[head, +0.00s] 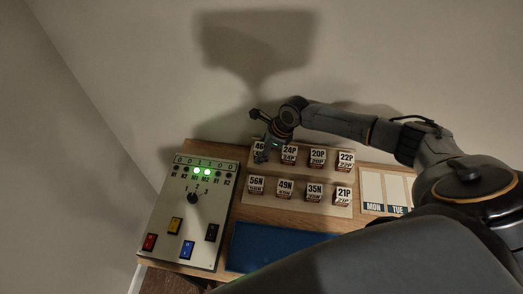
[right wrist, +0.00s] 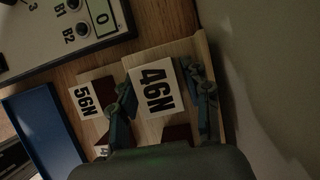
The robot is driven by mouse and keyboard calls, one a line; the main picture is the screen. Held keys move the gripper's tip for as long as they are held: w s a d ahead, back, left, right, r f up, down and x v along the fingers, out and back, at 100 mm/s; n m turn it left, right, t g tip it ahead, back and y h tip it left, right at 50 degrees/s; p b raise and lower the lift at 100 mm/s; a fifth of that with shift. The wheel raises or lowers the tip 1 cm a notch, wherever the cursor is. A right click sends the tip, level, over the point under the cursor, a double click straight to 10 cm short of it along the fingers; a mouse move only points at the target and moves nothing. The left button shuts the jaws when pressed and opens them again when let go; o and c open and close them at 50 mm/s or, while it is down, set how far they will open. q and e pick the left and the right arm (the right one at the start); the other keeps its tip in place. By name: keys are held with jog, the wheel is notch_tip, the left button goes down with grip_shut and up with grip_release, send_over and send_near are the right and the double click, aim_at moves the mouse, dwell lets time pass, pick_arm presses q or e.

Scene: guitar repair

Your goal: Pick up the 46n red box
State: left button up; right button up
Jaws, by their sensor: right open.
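The 46N box (head: 257,145) is at the left end of the back row on the board, with a white label on top. In the head view my right gripper partly covers it. In the right wrist view its label (right wrist: 152,90) faces me, between the two fingers. My right gripper (head: 266,149) is open; its fingers (right wrist: 163,98) are on either side of the box, with no clear contact. My left gripper is not in view.
The 24P box (head: 289,152) stands to the right in the same row. The 56N box (head: 256,185) is in the front row. A panel with switches (head: 189,210) is at the left, a blue tray (head: 275,246) in front, and the wall behind.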

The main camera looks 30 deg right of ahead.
jog(key=shift+c, duration=0.2)
grip_shut()
jog(key=shift+r, duration=0.1)
